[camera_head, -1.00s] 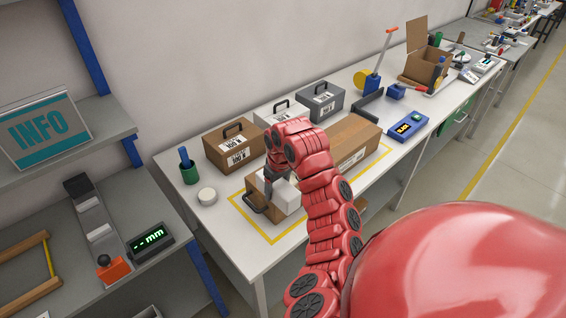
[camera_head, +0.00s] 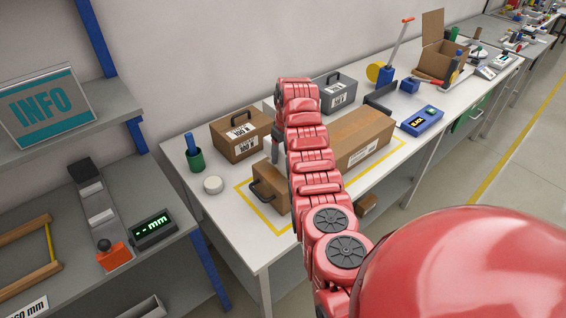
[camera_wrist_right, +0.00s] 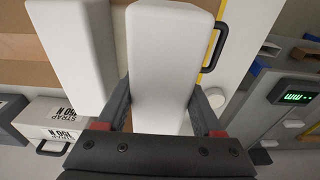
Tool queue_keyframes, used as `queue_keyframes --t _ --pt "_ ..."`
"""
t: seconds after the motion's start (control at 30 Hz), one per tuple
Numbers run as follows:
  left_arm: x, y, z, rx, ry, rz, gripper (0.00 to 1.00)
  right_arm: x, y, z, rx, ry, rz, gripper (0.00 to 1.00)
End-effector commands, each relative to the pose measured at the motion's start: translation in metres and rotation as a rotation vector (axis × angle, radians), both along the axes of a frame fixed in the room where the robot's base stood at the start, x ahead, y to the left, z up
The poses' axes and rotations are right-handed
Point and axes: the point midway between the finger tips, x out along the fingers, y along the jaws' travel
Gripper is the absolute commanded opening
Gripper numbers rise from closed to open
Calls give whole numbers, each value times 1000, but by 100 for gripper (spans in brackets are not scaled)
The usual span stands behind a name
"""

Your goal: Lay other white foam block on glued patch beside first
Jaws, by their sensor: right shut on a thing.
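My right gripper (camera_head: 277,148) is over the left part of a long brown box (camera_head: 365,137); my red arm hides most of it in the head view. In the right wrist view my right gripper (camera_wrist_right: 163,110) is shut on a white foam block (camera_wrist_right: 165,55), with one dark finger on each side. Another white block (camera_wrist_right: 72,50) lies to the left of it, apart from it, over brown cardboard. I cannot make out the glued patch. My left gripper is not in view.
The box has a black handle (camera_head: 262,192) and sits inside a yellow outline (camera_head: 268,222). A blue device (camera_head: 422,121) is to the right.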

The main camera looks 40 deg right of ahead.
Motion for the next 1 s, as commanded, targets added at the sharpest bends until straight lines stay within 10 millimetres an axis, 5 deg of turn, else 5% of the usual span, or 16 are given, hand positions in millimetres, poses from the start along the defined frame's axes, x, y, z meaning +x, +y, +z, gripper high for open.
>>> queue_keyframes --t 0.23,0.3,0.43,0.83,0.87,1.0 --pt "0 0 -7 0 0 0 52 4 -5 -1 -8 6 7 15" --pt "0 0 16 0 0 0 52 3 -3 -9 -6 13 9 15" --pt "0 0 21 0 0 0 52 4 -4 -28 -7 9 6 15" --pt "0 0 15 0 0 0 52 4 -4 -40 -9 5 7 15" --pt "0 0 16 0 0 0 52 4 -4 -38 -8 5 7 71" --pt "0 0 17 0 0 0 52 5 -4 -37 -9 5 7 96"
